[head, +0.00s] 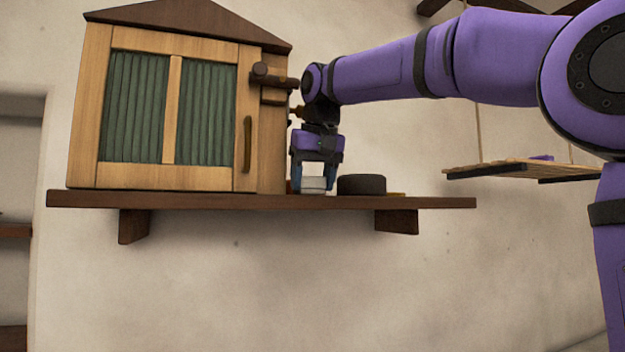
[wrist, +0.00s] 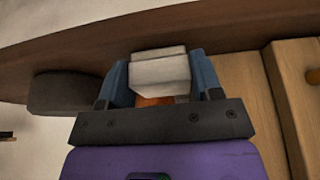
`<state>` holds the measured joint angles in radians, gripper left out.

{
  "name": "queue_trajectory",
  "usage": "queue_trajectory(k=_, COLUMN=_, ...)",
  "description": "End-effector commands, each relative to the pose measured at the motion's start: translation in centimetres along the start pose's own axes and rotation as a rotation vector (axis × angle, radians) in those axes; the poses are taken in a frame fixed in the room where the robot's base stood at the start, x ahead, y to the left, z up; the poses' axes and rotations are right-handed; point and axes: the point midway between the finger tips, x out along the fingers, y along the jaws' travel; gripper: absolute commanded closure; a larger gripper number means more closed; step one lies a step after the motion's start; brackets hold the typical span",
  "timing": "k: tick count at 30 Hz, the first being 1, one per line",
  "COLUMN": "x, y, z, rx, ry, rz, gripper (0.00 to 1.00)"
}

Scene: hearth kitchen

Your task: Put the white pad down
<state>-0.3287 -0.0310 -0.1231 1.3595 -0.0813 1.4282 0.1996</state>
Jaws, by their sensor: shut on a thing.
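The white pad (head: 313,185) is a small pale block between the fingers of my gripper (head: 314,180), at the shelf (head: 260,201). In the wrist view the white pad (wrist: 159,70) sits between the two blue fingertips of my gripper (wrist: 160,78), with both fingers against its sides. My gripper is shut on it and points down. The pad is at or just above the shelf top; I cannot tell whether it touches. Something orange (wrist: 156,100) shows just behind the pad in the wrist view, partly hidden.
A wooden cabinet (head: 172,110) with green panels stands close on the left. A dark round object (head: 361,185) sits close on the right, with a flat yellowish thing (head: 397,194) beyond it. The shelf's right end is bare. A hanging slatted shelf (head: 520,169) is farther right.

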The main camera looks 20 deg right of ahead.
Motion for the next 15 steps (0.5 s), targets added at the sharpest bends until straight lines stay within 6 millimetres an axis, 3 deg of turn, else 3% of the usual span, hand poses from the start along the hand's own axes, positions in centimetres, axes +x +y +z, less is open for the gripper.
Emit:
queue_trajectory(k=10, x=0.23, y=0.04, z=0.13, rx=0.000, ry=0.000, rz=0.000, gripper=0.75)
queue_trajectory(k=11, x=0.24, y=0.04, z=0.12, rx=0.000, ry=0.000, rz=0.000, gripper=0.36)
queue_trajectory(k=13, x=0.22, y=0.03, z=0.11, rx=0.000, ry=0.000, rz=0.000, gripper=0.20)
queue_trajectory(k=15, x=0.22, y=0.03, z=0.11, rx=0.000, ry=0.000, rz=0.000, gripper=0.15)
